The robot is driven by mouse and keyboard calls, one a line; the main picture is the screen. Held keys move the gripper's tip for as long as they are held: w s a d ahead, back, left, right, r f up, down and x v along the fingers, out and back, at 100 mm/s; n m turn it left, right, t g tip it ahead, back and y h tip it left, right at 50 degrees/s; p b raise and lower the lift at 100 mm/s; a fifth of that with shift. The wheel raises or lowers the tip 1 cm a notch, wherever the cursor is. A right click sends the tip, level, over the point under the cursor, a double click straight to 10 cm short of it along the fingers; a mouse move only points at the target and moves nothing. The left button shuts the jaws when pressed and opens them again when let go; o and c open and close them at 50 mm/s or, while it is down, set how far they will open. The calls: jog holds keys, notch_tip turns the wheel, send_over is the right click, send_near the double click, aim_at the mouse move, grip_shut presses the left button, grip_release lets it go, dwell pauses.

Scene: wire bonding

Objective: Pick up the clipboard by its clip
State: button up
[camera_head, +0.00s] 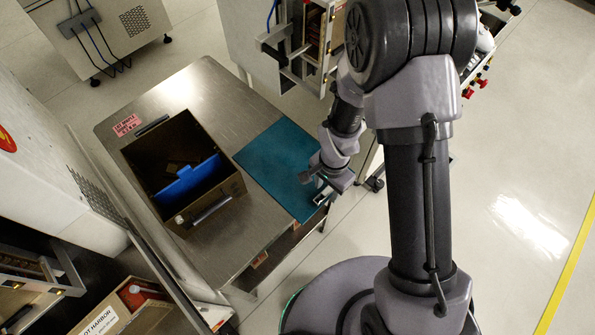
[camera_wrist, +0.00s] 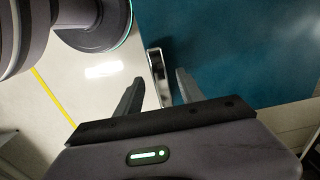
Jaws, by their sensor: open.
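A shiny metal clip (camera_wrist: 157,77) shows in the wrist view at the edge of a flat teal sheet (camera_wrist: 230,50). I cannot tell whether this sheet is the clipboard's own board or a mat under it. In the head view the teal sheet (camera_head: 278,160) lies on the right end of the metal table, and the clip (camera_head: 322,197) is at its right corner, partly hidden by my gripper. My gripper (camera_wrist: 160,90) is open, with one finger on each side of the clip in the picture. I cannot tell the height gap or any contact.
A brown open box (camera_head: 236,186) with a blue piece (camera_head: 187,180) inside stands on the metal table (camera_head: 196,92). A pink label (camera_head: 126,125) lies at the table's back left. Machines stand behind and at the left. The floor (camera_head: 510,150) at the right is clear.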

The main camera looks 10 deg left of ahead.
jog(key=shift+f, duration=0.5)
jog(key=shift+w+r, duration=0.1)
jog(key=shift+r, duration=0.05)
jog(key=shift+c, duration=0.6)
jog(key=shift+w, duration=0.1)
grip_shut()
jog(key=shift+r, duration=0.1)
